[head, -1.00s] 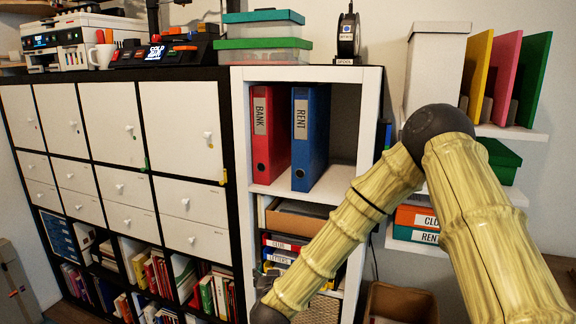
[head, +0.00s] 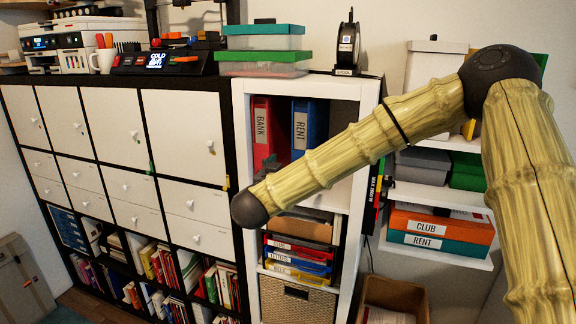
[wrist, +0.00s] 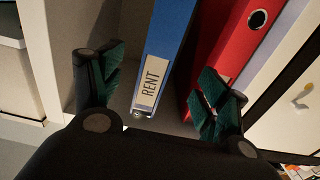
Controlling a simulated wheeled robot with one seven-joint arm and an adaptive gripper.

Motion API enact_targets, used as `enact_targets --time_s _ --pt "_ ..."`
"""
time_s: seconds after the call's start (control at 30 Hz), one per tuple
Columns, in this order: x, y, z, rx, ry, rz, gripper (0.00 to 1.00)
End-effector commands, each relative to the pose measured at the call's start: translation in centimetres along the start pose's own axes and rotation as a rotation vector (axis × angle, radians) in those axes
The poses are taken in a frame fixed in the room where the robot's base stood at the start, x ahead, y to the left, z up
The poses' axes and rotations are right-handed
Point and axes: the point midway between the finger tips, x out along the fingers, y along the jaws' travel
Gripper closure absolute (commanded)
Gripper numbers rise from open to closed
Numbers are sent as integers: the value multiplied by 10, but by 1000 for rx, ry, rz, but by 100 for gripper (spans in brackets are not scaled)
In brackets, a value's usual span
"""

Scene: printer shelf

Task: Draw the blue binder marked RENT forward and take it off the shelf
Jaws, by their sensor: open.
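The blue binder marked RENT (head: 308,122) stands upright in the top compartment of the white shelf unit (head: 367,120), right of the red binder marked BANK (head: 262,130). In the wrist view the scene is turned over, and my gripper (wrist: 160,75) is open and empty. Its dark green finger pads stand on either side of the blue binder's spine (wrist: 172,30), with gaps showing. The RENT label lies between them. The right-hand finger overlaps the red binder (wrist: 222,45) in the picture; contact cannot be told.
Letter trays (head: 300,252) and a wicker basket (head: 297,300) fill the compartments below. A teal box (head: 445,245), also marked RENT, sits under the orange CLUB box (head: 442,225) at right. Closed plastic boxes (head: 262,62) and a black spool stand (head: 347,45) are on top.

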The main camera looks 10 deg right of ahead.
Motion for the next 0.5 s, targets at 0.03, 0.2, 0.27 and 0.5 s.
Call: enact_targets --time_s 0.03,0.2,0.27,0.5 --pt "0 0 0 0 0 0 25" --pt "4 0 0 0 -1 0 25" --pt "9 0 0 1 -2 1 25" --pt "42 0 -2 1 -2 2 25"
